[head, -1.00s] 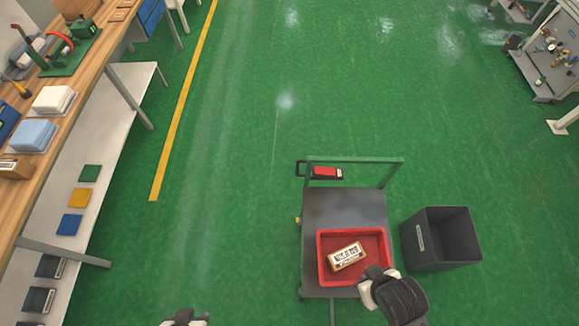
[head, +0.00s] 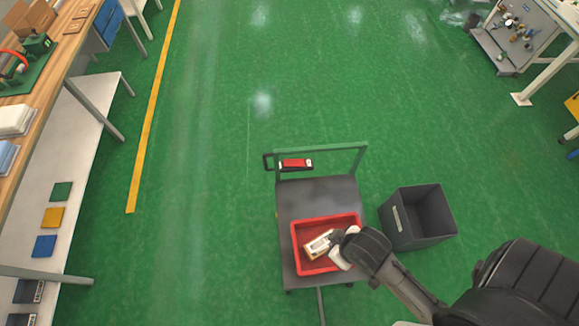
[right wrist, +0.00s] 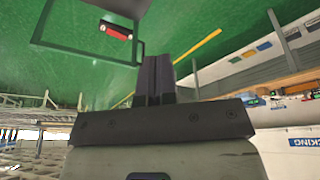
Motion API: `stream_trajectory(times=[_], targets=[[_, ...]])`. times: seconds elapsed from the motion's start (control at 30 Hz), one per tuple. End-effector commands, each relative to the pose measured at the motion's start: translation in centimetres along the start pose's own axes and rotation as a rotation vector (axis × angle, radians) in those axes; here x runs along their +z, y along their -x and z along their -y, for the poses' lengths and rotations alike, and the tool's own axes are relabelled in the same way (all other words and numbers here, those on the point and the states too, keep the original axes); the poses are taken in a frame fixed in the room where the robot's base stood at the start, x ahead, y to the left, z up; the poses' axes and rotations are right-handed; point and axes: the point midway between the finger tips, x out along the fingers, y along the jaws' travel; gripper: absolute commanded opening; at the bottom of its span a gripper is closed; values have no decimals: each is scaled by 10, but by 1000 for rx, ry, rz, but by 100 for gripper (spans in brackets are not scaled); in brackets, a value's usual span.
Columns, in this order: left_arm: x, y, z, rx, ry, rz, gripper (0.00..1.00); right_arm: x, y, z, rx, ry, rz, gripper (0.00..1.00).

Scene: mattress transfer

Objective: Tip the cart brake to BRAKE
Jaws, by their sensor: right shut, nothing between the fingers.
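The cart (head: 317,193) is a dark flat deck with a green push handle (head: 320,149) at its far end. A red lever with a white end, seemingly the brake (head: 295,163), sits in a black frame at the handle's left; I cannot read its setting. It also shows in the right wrist view (right wrist: 116,31). A red tray (head: 298,259) on the deck holds a labelled box (head: 319,244). My right gripper (head: 337,240) is over the tray beside the box, well short of the brake. Its fingers (right wrist: 156,78) are together and empty. My left gripper is out of view.
A black open bin (head: 418,216) stands on the floor close to the cart's right side. A long workbench (head: 50,75) with a lower shelf runs along the left. The green floor beyond the cart is clear.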

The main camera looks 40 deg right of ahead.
Motion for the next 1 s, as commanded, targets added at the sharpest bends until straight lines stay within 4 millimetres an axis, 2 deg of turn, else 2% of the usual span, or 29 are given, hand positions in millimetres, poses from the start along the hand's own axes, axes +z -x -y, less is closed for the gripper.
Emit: stream_trajectory(times=[0.03, 0.17, 0.27, 0.4, 0.6, 0.8, 1.0], targets=[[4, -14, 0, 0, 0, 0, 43, -1, -19, -3, 9, -8, -7, 0], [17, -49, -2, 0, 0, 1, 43, -15, -75, -17, 42, -60, -41, 0], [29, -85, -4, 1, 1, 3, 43, -32, -132, -34, 75, -121, -81, 0], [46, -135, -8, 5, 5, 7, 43, -64, -207, -63, 121, -223, -150, 0], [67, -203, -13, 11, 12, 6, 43, -114, -299, -110, 174, -378, -256, 0], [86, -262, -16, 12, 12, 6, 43, -160, -366, -157, 204, -527, -359, 0], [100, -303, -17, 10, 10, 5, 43, -194, -405, -193, 214, -643, -437, 0]])
